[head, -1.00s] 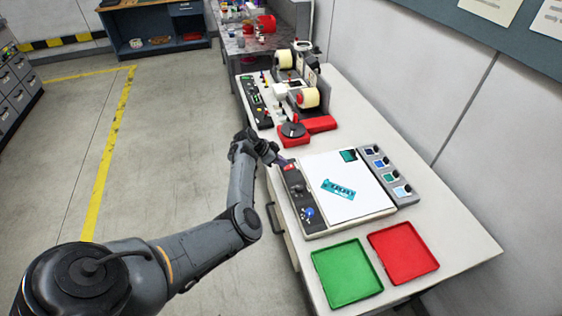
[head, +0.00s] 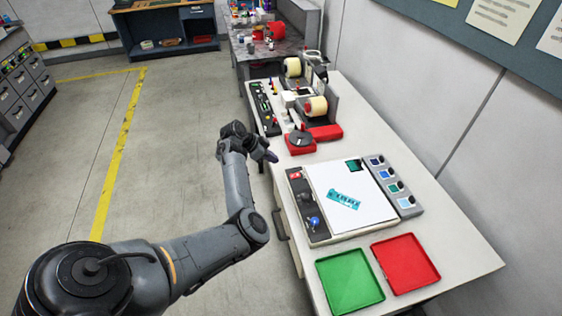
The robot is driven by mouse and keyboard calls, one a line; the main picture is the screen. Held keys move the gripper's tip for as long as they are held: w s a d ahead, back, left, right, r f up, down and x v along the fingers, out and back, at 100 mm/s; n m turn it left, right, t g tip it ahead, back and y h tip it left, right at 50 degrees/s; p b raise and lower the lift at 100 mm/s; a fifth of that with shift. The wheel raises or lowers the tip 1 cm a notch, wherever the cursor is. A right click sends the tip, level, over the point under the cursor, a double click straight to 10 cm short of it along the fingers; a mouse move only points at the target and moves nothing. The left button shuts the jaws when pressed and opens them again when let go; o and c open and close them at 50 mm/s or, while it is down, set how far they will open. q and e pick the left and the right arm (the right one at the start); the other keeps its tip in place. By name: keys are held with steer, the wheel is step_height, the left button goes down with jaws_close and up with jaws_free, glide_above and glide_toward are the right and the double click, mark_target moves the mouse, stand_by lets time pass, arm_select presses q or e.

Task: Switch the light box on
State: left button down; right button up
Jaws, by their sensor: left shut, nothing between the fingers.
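The light box (head: 377,208) lies on the white bench with a bright white panel. A teal label piece (head: 344,201) lies on the panel and a small dark-green square sits near its far right corner. A dark control strip runs along the box's left side, with a red switch (head: 296,175) at its far end, a dark knob and a blue knob (head: 314,222). I cannot tell the switch's position or whether the panel is lit. My left gripper (head: 271,157) is shut and empty, apart from the box, beyond and left of the red switch. My right gripper is out of view.
A green tray (head: 349,281) and a red tray (head: 405,263) lie at the near end of the bench. A strip of colour samples (head: 396,186) stands right of the panel. The label rewinder (head: 316,106) and a red-based dial (head: 300,142) stand farther back.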

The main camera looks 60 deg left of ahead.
arm_select(q)
steer(key=shift+s+v, duration=0.2)
steer(key=shift+v, duration=1)
steer(key=shift+f, duration=0.15)
